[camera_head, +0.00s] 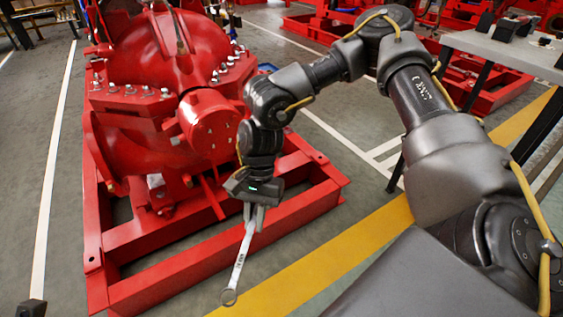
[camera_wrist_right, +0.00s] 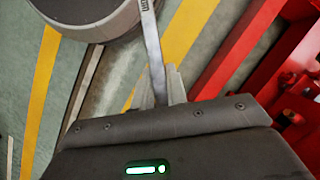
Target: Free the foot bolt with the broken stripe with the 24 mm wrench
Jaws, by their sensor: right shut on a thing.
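My right gripper (camera_head: 254,216) is shut on the wrench (camera_head: 240,262), a long pale metal tool. The wrench hangs down and slightly left, its ring end (camera_head: 229,297) lowest, over the floor in front of the red base frame. In the right wrist view the fingers (camera_wrist_right: 160,92) grip the shank (camera_wrist_right: 151,42), with part of a marking on it; its far end is out of frame. The red pump (camera_head: 165,55) stands behind, left of the gripper. Bolts show near its foot (camera_head: 163,208) and in the wrist view (camera_wrist_right: 291,116). No broken stripe can be made out.
The red base frame (camera_head: 190,271) has raised rails between gripper and pump foot. A grey table (camera_head: 500,48) with small dark items stands at the upper right. Floor with a yellow stripe (camera_head: 325,262) lies in front. A dark piece shows at the lower left edge, unclear.

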